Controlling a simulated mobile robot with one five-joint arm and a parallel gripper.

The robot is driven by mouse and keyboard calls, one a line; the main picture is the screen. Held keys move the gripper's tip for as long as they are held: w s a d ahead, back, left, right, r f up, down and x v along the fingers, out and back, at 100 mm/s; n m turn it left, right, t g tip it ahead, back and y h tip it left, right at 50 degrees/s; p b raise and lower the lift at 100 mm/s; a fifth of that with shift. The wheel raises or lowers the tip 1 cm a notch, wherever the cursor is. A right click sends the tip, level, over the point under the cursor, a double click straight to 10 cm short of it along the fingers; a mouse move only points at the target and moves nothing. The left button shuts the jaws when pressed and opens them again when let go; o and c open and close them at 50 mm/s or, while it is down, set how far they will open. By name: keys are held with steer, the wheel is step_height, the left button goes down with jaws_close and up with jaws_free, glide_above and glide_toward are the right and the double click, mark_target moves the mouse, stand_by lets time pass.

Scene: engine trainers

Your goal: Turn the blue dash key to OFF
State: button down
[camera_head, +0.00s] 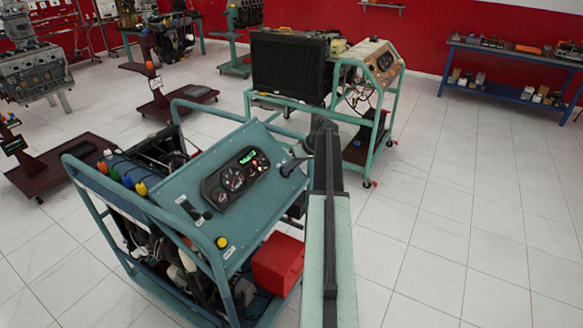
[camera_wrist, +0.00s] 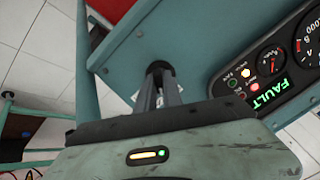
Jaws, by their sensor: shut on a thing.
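The blue trainer's sloping dash panel (camera_head: 190,187) is at the centre left of the head view. Its gauge cluster (camera_head: 235,178) has a lit green display. In the wrist view the cluster (camera_wrist: 275,75) shows green "FAULT" lettering and a red lamp. My gripper (camera_head: 291,166) is at the panel's upper right corner, beside the cluster. In the wrist view my gripper (camera_wrist: 160,88) is shut on the dark dash key (camera_wrist: 159,67) at the panel. The fingers hide much of the key, and I cannot tell its turned position.
A red box (camera_head: 278,264) sits low on the blue frame's right side. Another trainer with a radiator (camera_head: 290,65) stands behind. A blue bench (camera_head: 510,75) is along the back right wall. The tiled floor at right is clear.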

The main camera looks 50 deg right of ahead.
steer(key=n+h, duration=0.1)
steer(key=n, duration=0.4)
steer(key=shift+a, duration=0.15)
steer(key=shift+s+n, duration=0.1)
steer(key=shift+n, duration=0.3)
steer(key=c, duration=1.5)
jaws_free()
steer(key=shift+r, duration=0.1)
steer(key=p+v, duration=0.7)
steer(key=shift+s+r, duration=0.1)
steer(key=shift+r, duration=0.15)
